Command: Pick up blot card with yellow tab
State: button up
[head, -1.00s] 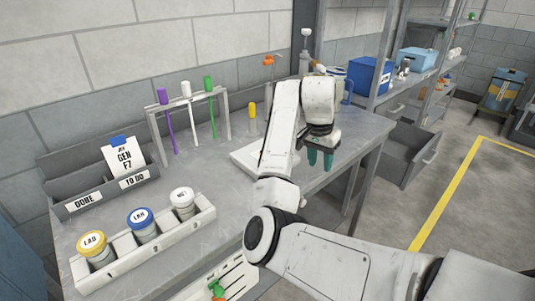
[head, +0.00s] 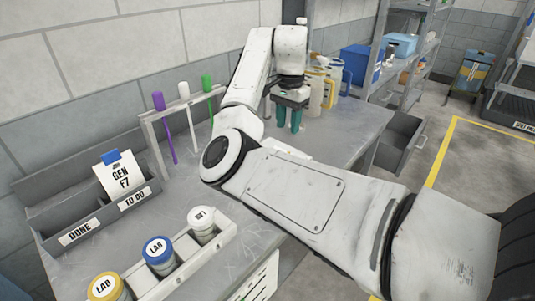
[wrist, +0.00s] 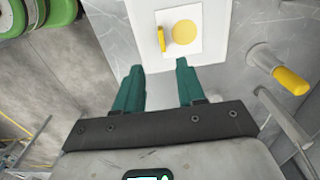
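The blot card (wrist: 211,22) is a white square with a yellow round spot and a yellow tab (wrist: 161,38) at its left edge. It lies flat on a white plate at the top of the wrist view. My gripper (wrist: 158,68) is open and empty, its two green fingers apart. The fingertips appear just below the tab and card in the picture; their height above it is unclear. In the head view my gripper (head: 289,127) hangs pointing down over the bench's far part, and my arm hides the card there.
A yellow-handled tool (wrist: 290,80) stands right of the plate in the wrist view. Containers (head: 315,92) stand behind my gripper. A rack (head: 183,122) holds purple, white and green sticks. Lidded jars (head: 158,250) and a TO DO/DONE holder (head: 80,233) occupy the near bench.

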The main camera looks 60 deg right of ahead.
jog(key=f, duration=0.5)
jog(key=shift+w+f, duration=0.1)
jog(key=shift+w, duration=0.1)
jog(key=shift+f+p, duration=0.75)
jog(key=shift+f, duration=1.95)
grip_shut()
